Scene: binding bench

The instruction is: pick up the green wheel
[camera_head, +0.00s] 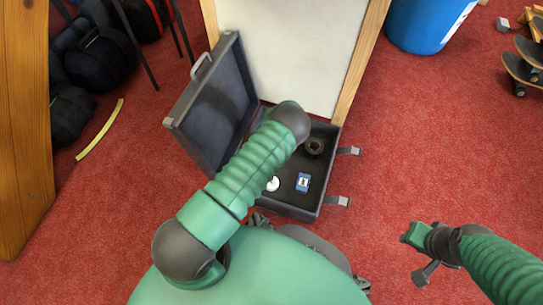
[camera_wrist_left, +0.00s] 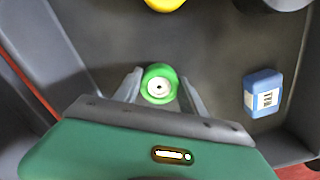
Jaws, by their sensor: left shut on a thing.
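The green wheel (camera_wrist_left: 159,84), with a white hub and a dark centre hole, is in the left wrist view above the dark floor of an open case (camera_wrist_left: 120,34). My left gripper (camera_wrist_left: 159,88) is shut on it, with one grey finger on each side. In the head view my left arm reaches over the case (camera_head: 290,209) and hides this gripper. A small white round thing (camera_head: 272,184) shows beside the arm there; I cannot tell if it is the wheel's hub. My right gripper (camera_head: 416,257) is above the red carpet at right, away from the case; its jaw opening is unclear.
A dark round thing (camera_head: 314,147) and a yellow thing (camera_wrist_left: 165,4) are farther back. The raised lid (camera_head: 215,105) stands at left.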

